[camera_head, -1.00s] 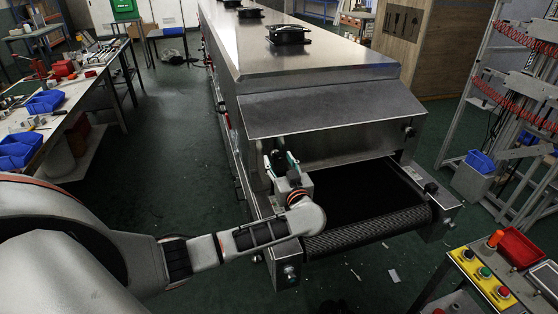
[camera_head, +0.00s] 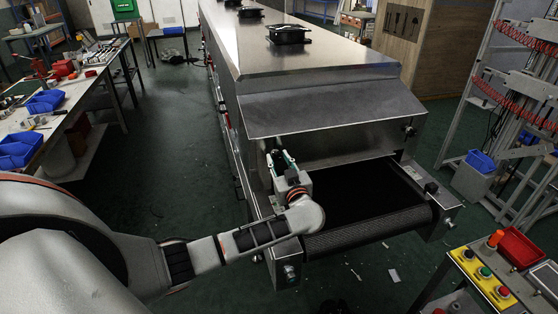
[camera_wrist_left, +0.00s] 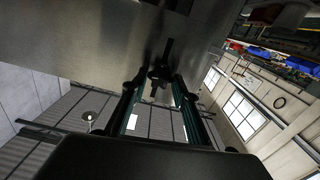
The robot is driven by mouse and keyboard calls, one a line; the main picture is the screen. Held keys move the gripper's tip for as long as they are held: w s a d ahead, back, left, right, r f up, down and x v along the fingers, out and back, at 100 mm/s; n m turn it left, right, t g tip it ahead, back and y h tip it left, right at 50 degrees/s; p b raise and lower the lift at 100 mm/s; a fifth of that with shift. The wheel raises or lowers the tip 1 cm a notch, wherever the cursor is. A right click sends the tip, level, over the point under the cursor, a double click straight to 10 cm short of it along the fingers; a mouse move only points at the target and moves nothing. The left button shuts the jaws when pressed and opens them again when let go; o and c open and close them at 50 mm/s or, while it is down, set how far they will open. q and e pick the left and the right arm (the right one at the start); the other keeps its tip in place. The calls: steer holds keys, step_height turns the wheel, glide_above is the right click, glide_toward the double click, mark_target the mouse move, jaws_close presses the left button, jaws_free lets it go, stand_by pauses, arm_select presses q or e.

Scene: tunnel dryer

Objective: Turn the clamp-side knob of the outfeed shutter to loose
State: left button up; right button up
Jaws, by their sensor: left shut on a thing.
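The outfeed shutter (camera_head: 335,110) is a grey sloping metal plate over the dryer's mouth. My left gripper (camera_head: 281,160) is at the shutter's left side, just above the belt's left edge. In the left wrist view a dark knob (camera_wrist_left: 160,73) with a thin bar stands out from the metal plate. The fingers (camera_wrist_left: 155,92) reach up on both sides of it and are shut on it. In the head view this knob is hidden by the gripper. Another dark knob (camera_head: 410,131) shows at the shutter's right side. My right gripper is not in view.
The black conveyor belt (camera_head: 365,195) lies under the shutter, between metal side rails. A yellow button panel (camera_head: 484,278) stands at the lower right. A workbench (camera_head: 70,110) with blue bins is at the left. The floor between bench and dryer is mostly clear.

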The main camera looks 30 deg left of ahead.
arm_select(q)
steer(key=n, duration=0.6)
steer(key=shift+s+f, duration=0.1)
steer(key=shift+f, duration=0.1)
steer(key=n, duration=0.6)
steer(key=shift+f, duration=0.15)
steer(key=n+b, duration=0.1)
steer(key=n, duration=0.2)
steer(key=shift+f+n+b, duration=0.1)
steer(key=shift+n+b, duration=0.4)
steer(key=shift+n, duration=0.4)
steer(key=n+b, duration=0.1)
steer(key=n, duration=0.1)
steer(key=shift+f+n, duration=0.1)
steer(key=shift+n, duration=0.3)
steer(key=shift+n+b, duration=0.65)
steer(key=shift+n, duration=0.15)
steer(key=shift+f+n+b, duration=0.1)
steer(key=shift+n+b, duration=0.65)
steer(key=shift+n, duration=0.95)
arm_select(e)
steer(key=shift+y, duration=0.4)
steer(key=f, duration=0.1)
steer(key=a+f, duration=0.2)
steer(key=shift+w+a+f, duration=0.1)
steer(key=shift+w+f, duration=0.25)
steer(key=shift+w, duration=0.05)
